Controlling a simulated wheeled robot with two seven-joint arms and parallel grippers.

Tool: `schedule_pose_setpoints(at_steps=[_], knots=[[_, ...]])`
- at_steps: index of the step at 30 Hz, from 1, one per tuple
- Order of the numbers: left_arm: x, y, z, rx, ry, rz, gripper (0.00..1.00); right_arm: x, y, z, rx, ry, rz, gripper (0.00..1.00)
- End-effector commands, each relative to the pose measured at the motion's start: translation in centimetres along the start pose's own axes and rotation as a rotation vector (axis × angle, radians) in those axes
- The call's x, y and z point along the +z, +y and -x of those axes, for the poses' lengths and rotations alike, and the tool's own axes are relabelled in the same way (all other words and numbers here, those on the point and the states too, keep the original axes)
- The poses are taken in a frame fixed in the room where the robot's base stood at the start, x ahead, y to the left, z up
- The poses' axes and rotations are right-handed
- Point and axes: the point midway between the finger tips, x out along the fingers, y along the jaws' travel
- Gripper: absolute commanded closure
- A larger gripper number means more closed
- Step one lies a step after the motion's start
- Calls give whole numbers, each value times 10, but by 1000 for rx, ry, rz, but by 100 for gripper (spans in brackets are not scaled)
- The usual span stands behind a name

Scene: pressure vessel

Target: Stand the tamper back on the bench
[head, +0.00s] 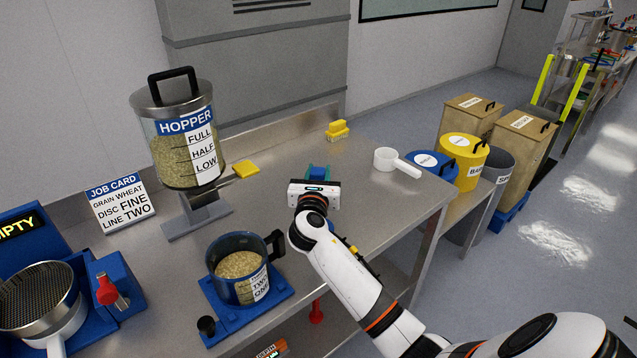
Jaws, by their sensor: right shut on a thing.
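My right gripper (316,178) is over the middle of the steel bench (380,205), its white body towards me. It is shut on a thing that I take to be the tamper. Its body hides most of that thing, and only a small blue-green part shows just beyond it. I cannot tell whether the tamper touches the bench or how upright it is. My left gripper is not in view.
A hopper (183,150) of grain and a job card (120,197) stand at the left. A grain-filled jug (238,275) sits on a blue base in front. A white scoop (396,162) and yellow block (337,130) lie beyond my gripper. Bare bench surrounds it.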

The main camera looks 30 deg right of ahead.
Motion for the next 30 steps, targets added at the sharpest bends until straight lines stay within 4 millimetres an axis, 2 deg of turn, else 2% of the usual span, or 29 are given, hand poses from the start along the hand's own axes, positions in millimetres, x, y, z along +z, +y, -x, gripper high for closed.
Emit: schedule_pose_setpoints(at_steps=[1,5,16,17,20,30], knots=[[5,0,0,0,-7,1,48,8,0,0,0,-1,1,100],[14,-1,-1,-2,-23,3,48,20,0,0,0,2,0,100],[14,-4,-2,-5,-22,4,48,24,0,0,-1,3,-1,100],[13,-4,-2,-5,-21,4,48,24,0,0,0,0,-1,64],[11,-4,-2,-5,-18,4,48,24,0,0,0,0,0,48],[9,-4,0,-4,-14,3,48,20,0,0,0,1,-1,48]])
